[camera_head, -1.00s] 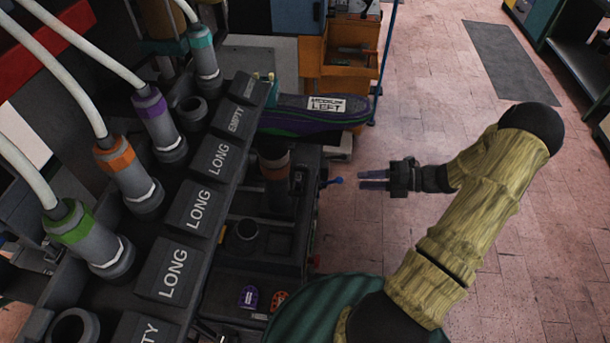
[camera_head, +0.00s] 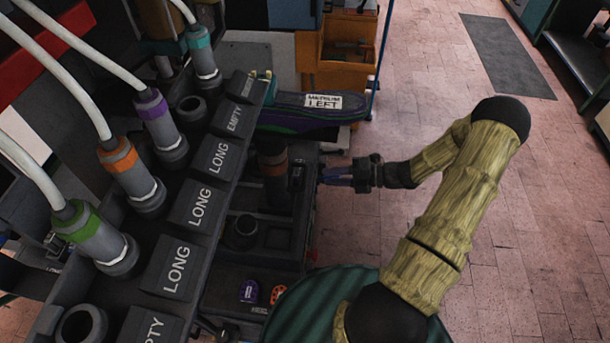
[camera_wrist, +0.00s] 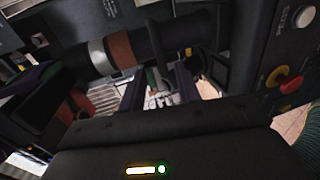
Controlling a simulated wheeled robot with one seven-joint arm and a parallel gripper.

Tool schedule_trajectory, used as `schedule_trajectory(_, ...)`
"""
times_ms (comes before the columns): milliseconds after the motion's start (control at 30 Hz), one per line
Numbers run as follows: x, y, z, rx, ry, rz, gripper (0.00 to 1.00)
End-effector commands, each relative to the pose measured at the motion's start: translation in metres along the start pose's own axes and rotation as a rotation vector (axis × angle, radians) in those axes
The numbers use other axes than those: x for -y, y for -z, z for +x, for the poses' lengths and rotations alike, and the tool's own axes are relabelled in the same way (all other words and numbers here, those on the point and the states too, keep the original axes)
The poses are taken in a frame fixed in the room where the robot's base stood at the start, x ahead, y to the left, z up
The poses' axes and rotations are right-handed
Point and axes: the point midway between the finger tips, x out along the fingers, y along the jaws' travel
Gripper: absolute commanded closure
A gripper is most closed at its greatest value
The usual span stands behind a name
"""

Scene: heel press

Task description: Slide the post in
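A dark post with an orange band (camera_head: 273,163) stands in the press, below a dark shoe form labelled "MEDIUM LEFT" (camera_head: 322,102). In the wrist view the banded post (camera_wrist: 121,50) lies across the upper middle, with a silver ring beside the orange band. A dark bar-like part (camera_wrist: 158,50) hangs in front of it. My gripper (camera_head: 328,175) is at the press's right side, pointing left. In the wrist view its two fingers (camera_wrist: 160,90) are apart, with a gap between them, below the post. I cannot tell whether they touch anything.
A panel with a red knob (camera_wrist: 290,82) and a "PRESS" button (camera_wrist: 303,17) is at the right of the wrist view. Hose-topped cylinders, including a purple-banded one (camera_head: 152,105), stand left. An orange cabinet (camera_head: 348,50) is behind.

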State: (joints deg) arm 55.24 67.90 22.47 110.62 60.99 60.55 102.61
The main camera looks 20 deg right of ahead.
Motion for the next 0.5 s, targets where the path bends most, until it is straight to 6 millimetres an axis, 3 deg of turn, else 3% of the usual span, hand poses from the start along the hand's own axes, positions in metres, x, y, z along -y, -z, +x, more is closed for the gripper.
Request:
schedule_trajectory(300,-0.002,0.001,0.058,-0.004,-0.003,0.002,0.67)
schedule_trajectory(500,-0.001,0.001,0.081,-0.002,-0.001,0.000,0.67)
